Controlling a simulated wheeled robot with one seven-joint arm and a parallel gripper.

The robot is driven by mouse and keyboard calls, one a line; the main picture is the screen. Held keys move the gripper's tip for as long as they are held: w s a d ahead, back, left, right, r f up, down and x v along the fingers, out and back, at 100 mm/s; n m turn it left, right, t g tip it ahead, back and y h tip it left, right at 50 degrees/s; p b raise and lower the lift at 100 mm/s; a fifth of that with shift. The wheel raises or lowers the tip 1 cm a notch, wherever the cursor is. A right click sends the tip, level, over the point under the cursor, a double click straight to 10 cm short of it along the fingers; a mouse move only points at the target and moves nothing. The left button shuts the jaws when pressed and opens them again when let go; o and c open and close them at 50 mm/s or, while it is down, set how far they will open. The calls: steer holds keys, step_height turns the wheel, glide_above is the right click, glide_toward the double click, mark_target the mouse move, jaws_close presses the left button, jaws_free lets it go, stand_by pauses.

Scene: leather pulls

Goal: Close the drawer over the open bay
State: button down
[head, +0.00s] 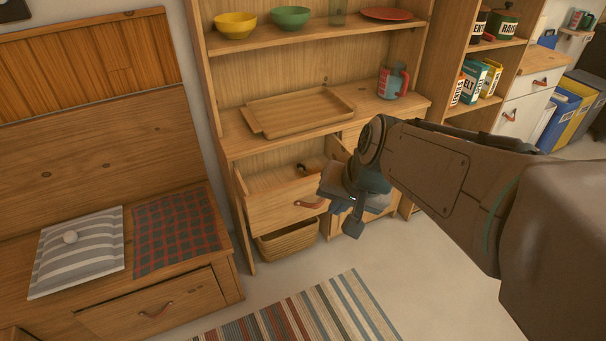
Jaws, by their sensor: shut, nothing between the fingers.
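The drawer (276,210) over the open bay is pulled out from the wooden hutch, and its open top shows a small dark item (301,169) inside. Its front has a brown leather pull (311,204). The open bay below holds a slatted or woven basket (288,241). My gripper (345,212) is just right of the drawer front, pointing down, shut with nothing held. I cannot tell whether it touches the drawer. My arm and gripper hide part of the hutch's right side.
A bench (228,262) with a cushion (79,254) and checked cloth (172,232) stands left. A striped rug (300,318) lies on the floor in front. Shelves with tins stand right.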

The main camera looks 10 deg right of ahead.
steer(key=w+f+m+t+b, duration=0.1)
steer(key=w+f+m+b, duration=0.2)
steer(key=w+f+b, duration=0.5)
steer(key=w+f+m+t+b, duration=0.2)
steer(key=w+f+m+b, duration=0.2)
steer(key=w+f+b, duration=0.4)
steer(key=w+d+f+m+t+b, duration=0.1)
steer(key=w+f+m+b, duration=0.2)
steer(key=w+f+b, duration=0.5)
steer(key=shift+w+d+f+m+t+y, duration=0.15)
steer(key=shift+w+f+y, duration=0.1)
steer(key=shift+f, duration=0.4)
steer(key=shift+w+a+f+m+t+y, duration=0.15)
steer(key=shift+w+f, duration=0.1)
steer(key=shift+f, duration=0.4)
steer(key=shift+w+a+r+p, duration=0.1)
steer(key=shift+w+a+p, duration=0.05)
steer(key=shift+w, duration=0.45)
steer(key=shift+w+a+r+p, duration=0.1)
steer(key=shift+w+a+p, duration=0.1)
steer(key=shift+w, duration=0.4)
steer(key=shift+w+a+r+p, duration=0.1)
steer(key=shift+w+a, duration=0.05)
steer(key=shift+w, duration=0.45)
